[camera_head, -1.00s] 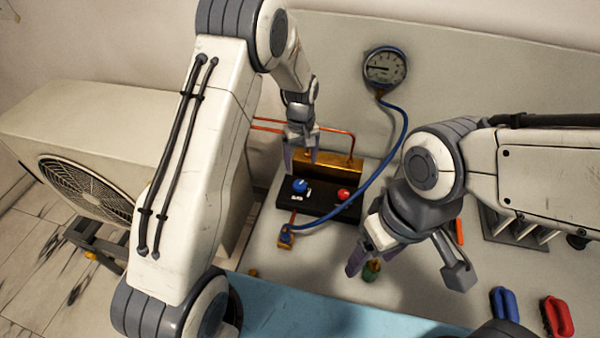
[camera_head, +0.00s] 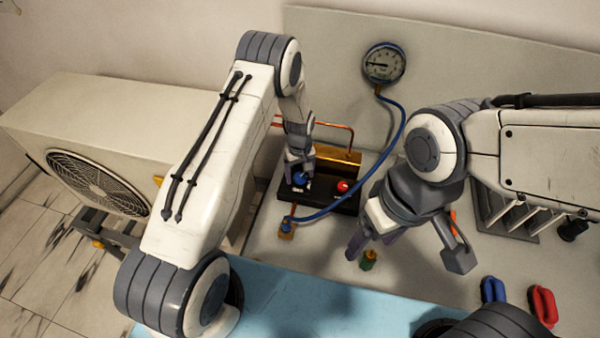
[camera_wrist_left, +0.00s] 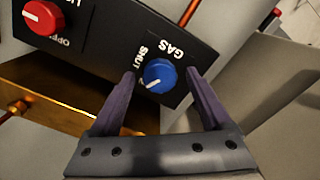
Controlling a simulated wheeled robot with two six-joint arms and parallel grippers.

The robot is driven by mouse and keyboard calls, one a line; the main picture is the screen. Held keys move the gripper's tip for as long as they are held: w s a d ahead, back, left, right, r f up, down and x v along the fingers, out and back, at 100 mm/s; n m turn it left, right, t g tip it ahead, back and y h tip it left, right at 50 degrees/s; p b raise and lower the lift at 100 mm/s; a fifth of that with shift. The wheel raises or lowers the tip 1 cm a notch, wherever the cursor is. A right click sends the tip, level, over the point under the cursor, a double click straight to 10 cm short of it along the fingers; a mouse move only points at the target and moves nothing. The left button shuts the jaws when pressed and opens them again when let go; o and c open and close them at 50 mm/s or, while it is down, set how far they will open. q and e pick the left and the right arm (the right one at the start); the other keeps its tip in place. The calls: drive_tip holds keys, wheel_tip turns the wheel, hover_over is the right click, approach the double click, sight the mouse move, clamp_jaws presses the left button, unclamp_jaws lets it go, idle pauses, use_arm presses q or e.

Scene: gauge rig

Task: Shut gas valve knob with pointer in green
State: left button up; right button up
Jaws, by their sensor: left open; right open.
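The blue gas knob (camera_wrist_left: 160,76) sits on a black block (camera_head: 318,198), beside the labels "GAS" and "SHUT" in the left wrist view. Its white pointer mark is toward the lower left there. My left gripper (camera_head: 300,175) is open, its fingers on either side of the blue knob; I cannot tell whether they touch it. The round gauge (camera_head: 384,62) hangs on the back panel, its dark needle pointing left; a green zone cannot be made out.
A red knob (camera_wrist_left: 43,17) is on the same block. A blue hose (camera_head: 398,150) runs from the gauge to a brass fitting (camera_head: 287,228). Copper pipes and a brass body (camera_head: 338,163) are behind. Blue (camera_head: 494,290) and red (camera_head: 543,306) handled items lie at right.

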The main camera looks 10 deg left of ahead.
use_arm(q)
clamp_jaws()
drive_tip(key=shift+f+m+b, duration=0.15)
drive_tip(key=shift+m+b, duration=0.8)
drive_tip(key=shift+m, duration=0.05)
drive_tip(key=m+b, duration=0.2)
drive_tip(key=m, duration=0.1)
drive_tip(key=shift+m, duration=0.3)
drive_tip(key=m+b, duration=0.2)
drive_tip(key=m, duration=0.1)
drive_tip(key=shift+m+b, duration=0.7)
drive_tip(key=shift+m, duration=1.2)
drive_tip(key=shift+r, duration=0.2)
